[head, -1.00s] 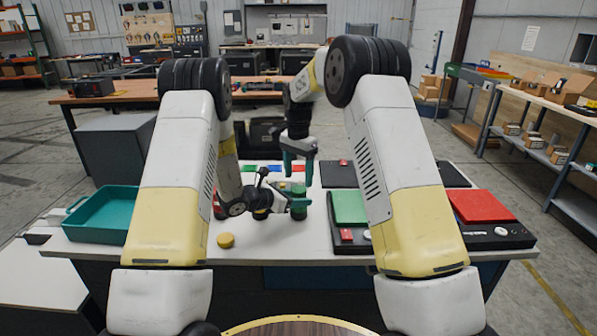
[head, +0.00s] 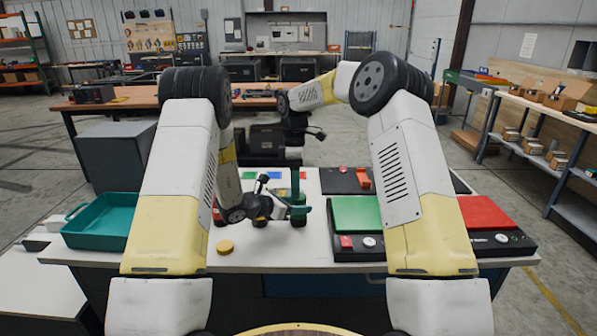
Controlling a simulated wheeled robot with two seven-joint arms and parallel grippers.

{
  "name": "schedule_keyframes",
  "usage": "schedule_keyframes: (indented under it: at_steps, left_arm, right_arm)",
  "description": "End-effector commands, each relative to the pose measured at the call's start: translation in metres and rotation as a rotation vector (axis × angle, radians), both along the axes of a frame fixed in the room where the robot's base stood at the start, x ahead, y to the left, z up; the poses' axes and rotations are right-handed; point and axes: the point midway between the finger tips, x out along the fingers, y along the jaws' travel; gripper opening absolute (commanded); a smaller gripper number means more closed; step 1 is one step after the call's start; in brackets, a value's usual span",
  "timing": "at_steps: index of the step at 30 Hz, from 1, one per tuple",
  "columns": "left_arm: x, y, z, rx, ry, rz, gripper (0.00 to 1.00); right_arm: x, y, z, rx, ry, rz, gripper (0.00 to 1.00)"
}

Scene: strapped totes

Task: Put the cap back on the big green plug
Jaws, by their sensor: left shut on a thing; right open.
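The big green plug (head: 299,220) stands upright at the middle of the white table in the head view, partly hidden by my grippers. My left gripper (head: 298,211) reaches in from the left at the plug's height and is shut on the green plug. A yellow round cap (head: 226,247) lies flat near the table's front, left of the plug. Whether a cap is on the green plug is hidden.
A teal tray (head: 104,219) stands at the left. A black case with a green panel (head: 357,214) and a red panel (head: 486,212) fills the right. Small coloured patches (head: 275,174) lie at the back. The front middle is mostly clear.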

Motion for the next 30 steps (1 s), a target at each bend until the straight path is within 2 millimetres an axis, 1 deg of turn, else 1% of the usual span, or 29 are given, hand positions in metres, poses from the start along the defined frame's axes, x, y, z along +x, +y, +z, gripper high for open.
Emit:
schedule_keyframes:
  at_steps: [1, 3, 18, 21, 24, 27, 30]
  left_arm:
    - [0.0, 0.0, 0.001, -0.001, -0.002, 0.0, 0.0]
    - [0.0, 0.0, 0.001, -0.001, -0.002, 0.0, 0.0]
    - [0.0, 0.0, 0.001, -0.001, -0.002, 0.0, 0.0]
    - [0.0, 0.0, 0.001, -0.001, -0.002, 0.0, 0.0]
    - [0.0, 0.0, 0.001, -0.001, -0.002, 0.0, 0.0]
    - [0.0, 0.0, 0.001, -0.001, -0.002, 0.0, 0.0]
    - [0.0, 0.0, 0.001, -0.001, -0.002, 0.0, 0.0]
  right_arm:
    - [0.0, 0.0, 0.001, 0.009, 0.002, 0.112, 0.65]
    - [0.001, 0.0, 0.003, 0.02, 0.002, 0.279, 0.65]
    - [0.008, -0.006, 0.024, 0.069, -0.013, 1.452, 0.65]
    - [0.01, -0.007, 0.029, 0.071, -0.017, 1.644, 0.65]
    - [0.011, -0.008, 0.033, 0.071, -0.019, 1.791, 0.65]
    - [0.012, -0.009, 0.035, 0.068, -0.02, 1.888, 0.65]
    - [0.012, -0.009, 0.037, 0.068, -0.022, 1.94, 0.65]
